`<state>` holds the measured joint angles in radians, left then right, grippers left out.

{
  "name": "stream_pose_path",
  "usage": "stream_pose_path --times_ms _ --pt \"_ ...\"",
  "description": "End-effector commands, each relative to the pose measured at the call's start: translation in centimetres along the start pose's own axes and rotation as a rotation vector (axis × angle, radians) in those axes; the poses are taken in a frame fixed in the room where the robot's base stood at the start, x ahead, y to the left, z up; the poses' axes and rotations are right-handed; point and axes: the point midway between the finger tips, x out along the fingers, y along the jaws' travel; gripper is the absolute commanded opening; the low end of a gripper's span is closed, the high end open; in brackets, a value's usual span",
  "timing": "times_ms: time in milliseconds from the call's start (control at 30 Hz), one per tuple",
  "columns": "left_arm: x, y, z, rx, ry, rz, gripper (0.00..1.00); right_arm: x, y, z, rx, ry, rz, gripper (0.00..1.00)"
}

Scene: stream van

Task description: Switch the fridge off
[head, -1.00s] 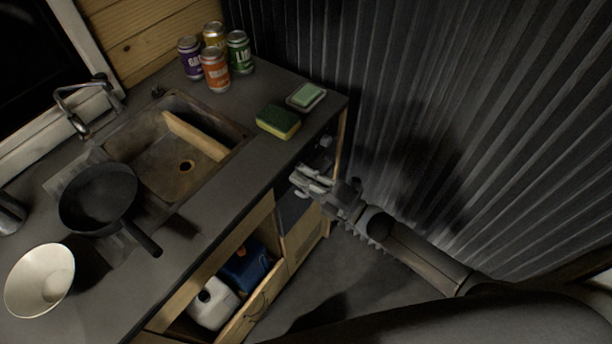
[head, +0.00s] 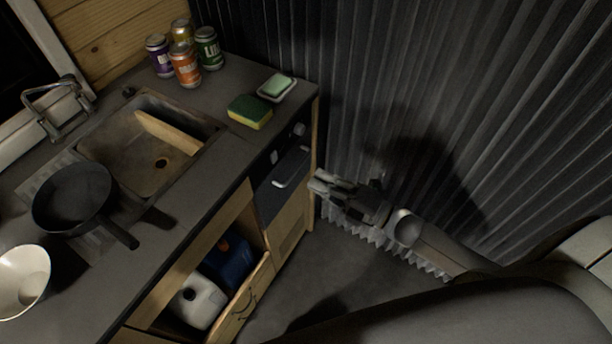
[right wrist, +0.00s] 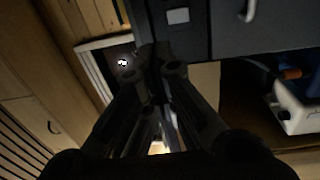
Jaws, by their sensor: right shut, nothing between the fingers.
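The fridge front (head: 275,203) is a dark panel with a pale bar handle (head: 291,168), set in the counter's front near its far right end. In the right wrist view, the pale square (right wrist: 177,16) and handle (right wrist: 249,10) show at the top. My right gripper (head: 316,183) is shut and empty, right of the handle and apart from it. Its fingers (right wrist: 158,65) also fill the middle of the right wrist view. My left gripper is out of view.
The counter holds several cans (head: 185,65), a sponge (head: 250,112), a soap dish (head: 277,88), a sink (head: 130,165), a pan (head: 72,197) and a bowl (head: 20,281). An open cabinet below holds canisters (head: 197,302). A corrugated wall (head: 430,90) stands close on the right.

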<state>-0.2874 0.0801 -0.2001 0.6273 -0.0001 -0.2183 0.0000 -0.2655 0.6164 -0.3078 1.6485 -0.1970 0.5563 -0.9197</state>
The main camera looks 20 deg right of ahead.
Motion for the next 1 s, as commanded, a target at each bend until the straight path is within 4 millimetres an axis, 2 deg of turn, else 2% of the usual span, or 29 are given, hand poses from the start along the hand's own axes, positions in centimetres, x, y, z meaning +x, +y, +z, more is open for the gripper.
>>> stream_pose_path --times_ms 100,233,433,833,933,1000 --pt "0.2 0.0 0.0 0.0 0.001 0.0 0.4 -1.2 0.1 0.0 0.0 0.0 -0.002 0.0" --pt "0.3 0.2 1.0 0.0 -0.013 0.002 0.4 -1.8 0.3 0.0 0.001 0.001 0.0 0.0" --pt "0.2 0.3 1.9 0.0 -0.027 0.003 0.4 -1.9 0.4 0.0 0.0 0.0 0.001 0.0" --pt "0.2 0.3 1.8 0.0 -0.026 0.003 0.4 -1.9 0.3 0.0 0.002 -0.001 -0.001 0.0" --pt "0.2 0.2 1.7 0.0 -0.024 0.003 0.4 -2.2 -1.0 0.7 0.035 -0.032 -0.028 0.0" --pt "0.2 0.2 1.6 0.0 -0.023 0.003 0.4 -2.8 -3.3 1.6 0.099 -0.087 -0.072 0.0"
